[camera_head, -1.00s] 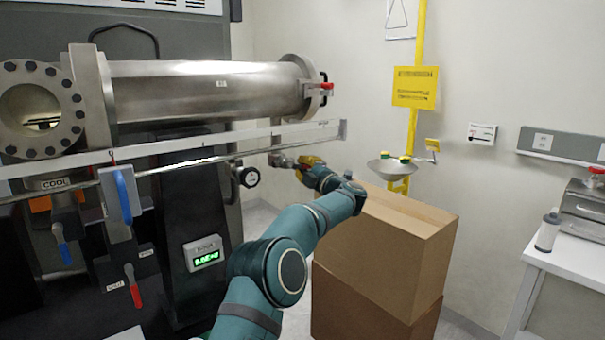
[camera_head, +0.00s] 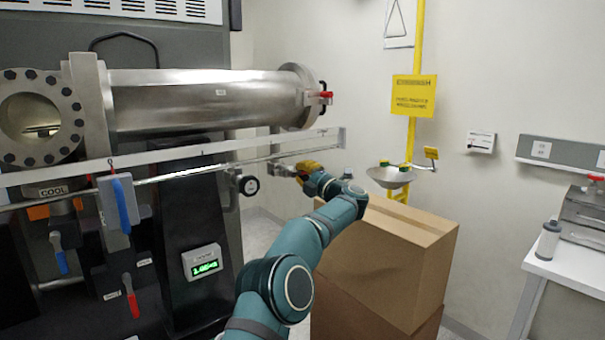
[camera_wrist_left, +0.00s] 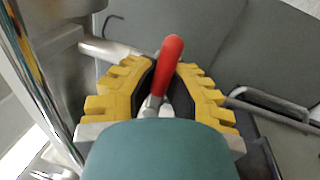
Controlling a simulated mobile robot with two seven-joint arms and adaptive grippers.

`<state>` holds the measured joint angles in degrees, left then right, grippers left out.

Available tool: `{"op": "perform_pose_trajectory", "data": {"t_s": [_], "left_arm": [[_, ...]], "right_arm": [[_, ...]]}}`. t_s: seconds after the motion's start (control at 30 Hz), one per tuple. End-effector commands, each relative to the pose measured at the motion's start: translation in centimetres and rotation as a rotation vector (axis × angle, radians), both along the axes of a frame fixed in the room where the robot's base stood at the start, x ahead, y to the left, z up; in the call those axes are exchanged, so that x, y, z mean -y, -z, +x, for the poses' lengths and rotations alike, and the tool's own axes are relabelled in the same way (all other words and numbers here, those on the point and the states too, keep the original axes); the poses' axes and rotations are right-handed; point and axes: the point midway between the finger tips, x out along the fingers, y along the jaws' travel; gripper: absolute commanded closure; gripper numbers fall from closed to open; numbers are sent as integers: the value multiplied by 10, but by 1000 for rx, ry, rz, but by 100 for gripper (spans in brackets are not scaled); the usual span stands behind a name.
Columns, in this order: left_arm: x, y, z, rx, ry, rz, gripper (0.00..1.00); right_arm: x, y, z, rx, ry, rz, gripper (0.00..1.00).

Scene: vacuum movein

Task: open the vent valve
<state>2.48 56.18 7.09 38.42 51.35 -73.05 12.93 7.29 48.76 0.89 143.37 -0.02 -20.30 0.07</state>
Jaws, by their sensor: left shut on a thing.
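The vent valve's red handle (camera_wrist_left: 170,58) lies between the yellow fingers of my left gripper (camera_wrist_left: 162,75) in the left wrist view. The fingers are shut on it, and a metal stem shows below it. In the head view, my left gripper (camera_head: 303,167) is at the metal valve fitting (camera_head: 283,168) near the right end of the thin pipe, below the large steel cylinder (camera_head: 200,97). The handle is hidden by the gripper there. My right gripper is in neither view.
Stacked cardboard boxes (camera_head: 390,265) stand right of my arm. A blue lever (camera_head: 121,205), a lower red lever (camera_head: 131,296), a round gauge (camera_head: 249,185) and a green-lit display (camera_head: 203,262) are at left. A yellow-posted eyewash basin (camera_head: 391,176) stands behind the boxes.

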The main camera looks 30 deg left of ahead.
Motion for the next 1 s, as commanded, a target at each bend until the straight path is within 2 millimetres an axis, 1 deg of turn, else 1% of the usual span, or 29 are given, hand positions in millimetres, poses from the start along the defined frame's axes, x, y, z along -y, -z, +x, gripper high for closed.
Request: {"op": "perform_pose_trajectory", "data": {"t_s": [0.03, 0.1, 0.13, 0.17, 0.47, 0.63, 0.77, 1.0], "left_arm": [[2, -4, 0, 7, 2, 2, 100], [2, -4, 0, 7, 2, 3, 71], [1, -4, 0, 7, 2, 2, 60], [1, -4, 0, 6, 2, 2, 56], [1, -2, 0, 2, 1, 3, 56], [10, -1, -3, 0, 2, 2, 56], [24, 2, -9, 0, 5, 3, 56], [69, 11, -26, 0, 6, 3, 56]], "right_arm": [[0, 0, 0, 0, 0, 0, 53], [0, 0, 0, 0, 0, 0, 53], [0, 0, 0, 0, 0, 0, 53], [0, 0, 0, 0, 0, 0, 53], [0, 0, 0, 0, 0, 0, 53], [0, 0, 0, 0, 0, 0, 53], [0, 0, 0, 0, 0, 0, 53], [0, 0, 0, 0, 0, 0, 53]]}}
